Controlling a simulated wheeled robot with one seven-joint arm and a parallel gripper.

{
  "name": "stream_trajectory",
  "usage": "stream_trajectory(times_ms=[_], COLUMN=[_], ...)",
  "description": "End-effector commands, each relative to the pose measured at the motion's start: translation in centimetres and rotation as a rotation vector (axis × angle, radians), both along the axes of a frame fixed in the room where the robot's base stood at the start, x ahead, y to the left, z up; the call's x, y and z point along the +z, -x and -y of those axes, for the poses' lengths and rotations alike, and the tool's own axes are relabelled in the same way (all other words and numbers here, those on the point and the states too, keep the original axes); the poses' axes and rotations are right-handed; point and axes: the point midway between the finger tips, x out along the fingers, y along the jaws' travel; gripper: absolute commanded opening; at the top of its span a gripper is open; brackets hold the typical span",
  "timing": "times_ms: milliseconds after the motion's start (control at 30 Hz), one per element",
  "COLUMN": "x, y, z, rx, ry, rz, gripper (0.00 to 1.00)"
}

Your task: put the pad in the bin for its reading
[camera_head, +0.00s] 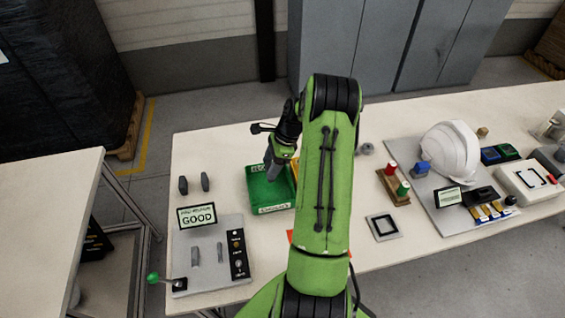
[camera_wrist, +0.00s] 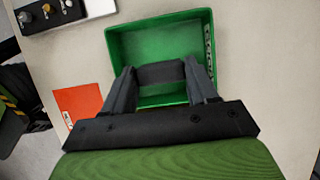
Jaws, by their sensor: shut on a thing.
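My gripper (camera_head: 272,168) is over the green bin (camera_head: 256,199) in the head view, pointing down. In the wrist view my gripper (camera_wrist: 160,74) is shut on a dark grey pad (camera_wrist: 162,73), held across between the two fingers. The green bin (camera_wrist: 160,32) lies behind and below the pad in that view; its visible floor looks empty. The pad is hard to make out in the head view. The tester's display (camera_head: 198,216) reads GOOD. The tester plate (camera_head: 205,277) stands in front of the bin with two grey upright parts on it.
Two dark pads (camera_head: 194,183) stand on the table left of the bin. An orange-red thing (camera_wrist: 80,105) lies beside the bin. A lever with a green knob (camera_head: 153,278) is at the tester's left. A white helmet (camera_head: 451,152) and small parts stand at the right.

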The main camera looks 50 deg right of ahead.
Motion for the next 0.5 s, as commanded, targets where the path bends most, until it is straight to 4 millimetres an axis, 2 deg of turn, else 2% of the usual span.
stream_trajectory(times_ms=[267,500], x=[-1.5,-4.9], y=[-0.2,-0.2], z=[-0.2,-0.2], rx=[0.005,0.004], ry=[0.0,0.0], rz=[0.0,0.0], gripper=[0.25,0.25])
